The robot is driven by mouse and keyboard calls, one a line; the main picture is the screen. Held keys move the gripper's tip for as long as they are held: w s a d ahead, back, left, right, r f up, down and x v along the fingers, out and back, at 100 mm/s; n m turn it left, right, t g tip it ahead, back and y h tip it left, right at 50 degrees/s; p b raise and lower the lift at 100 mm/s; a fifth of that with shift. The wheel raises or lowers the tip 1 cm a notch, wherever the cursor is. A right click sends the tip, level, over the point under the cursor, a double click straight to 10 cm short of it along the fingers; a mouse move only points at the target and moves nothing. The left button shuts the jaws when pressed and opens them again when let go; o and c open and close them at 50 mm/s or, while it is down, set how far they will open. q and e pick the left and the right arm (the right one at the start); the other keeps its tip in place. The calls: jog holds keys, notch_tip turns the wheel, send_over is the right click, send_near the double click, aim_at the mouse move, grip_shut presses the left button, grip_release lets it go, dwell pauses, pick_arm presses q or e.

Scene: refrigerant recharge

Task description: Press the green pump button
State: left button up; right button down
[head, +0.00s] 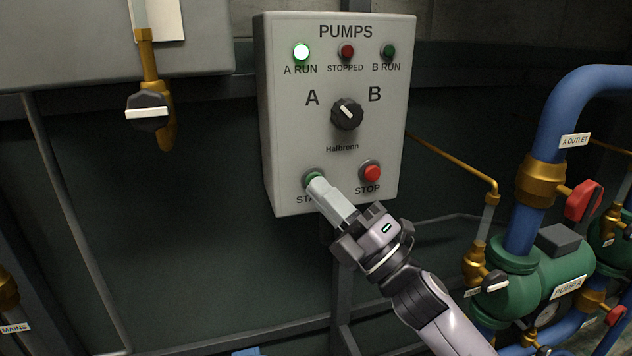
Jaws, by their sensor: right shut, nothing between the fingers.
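The grey pump control box (290,130) hangs in the middle of the head view. Its green start button (312,176) is at the lower left, partly hidden by my right gripper (318,185). My right gripper is shut and empty, with its fingertips at the green button. They seem to touch it, but I cannot tell how far the button is pressed. The lamp above A RUN (301,52) glows bright green. The STOPPED lamp (346,51) and the B RUN lamp (389,51) look dark. My left gripper is not in view.
The red stop button (371,173) is right of my fingertips, and the black A/B selector knob (347,114) is above, its white mark toward A. Blue pipes (556,122) and a green pump (535,290) stand at the right. A black-handled valve (147,110) is at the upper left.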

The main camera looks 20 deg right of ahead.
jog(key=shift+s, duration=0.75)
jog(key=s, duration=0.5)
jog(key=shift+d+p, duration=0.1)
jog(key=shift+p, duration=0.25)
jog(key=s+d+f+m+g+h+p, duration=0.1)
jog(key=d+f+m+h, duration=0.1)
jog(key=f+m+h, duration=0.5)
jog(key=d+f+m+g+h, duration=0.1)
jog(key=d+f+m+h, duration=0.15)
jog(key=f+m, duration=0.8)
jog(key=s+f+m+g+h, duration=0.1)
jog(key=s+f+m+g, duration=0.2)
jog(key=s+f, duration=0.4)
jog(key=s+d+f+m+g+h+p, duration=0.1)
jog(key=s+f+m+g, duration=0.2)
jog(key=s+f, duration=0.4)
notch_tip(320, 180, down, 7)
jog(key=shift+s+d+r+m+g+h, duration=0.1)
jog(key=shift+s+d+m+g+h, duration=0.2)
jog(key=shift+g, duration=0.4)
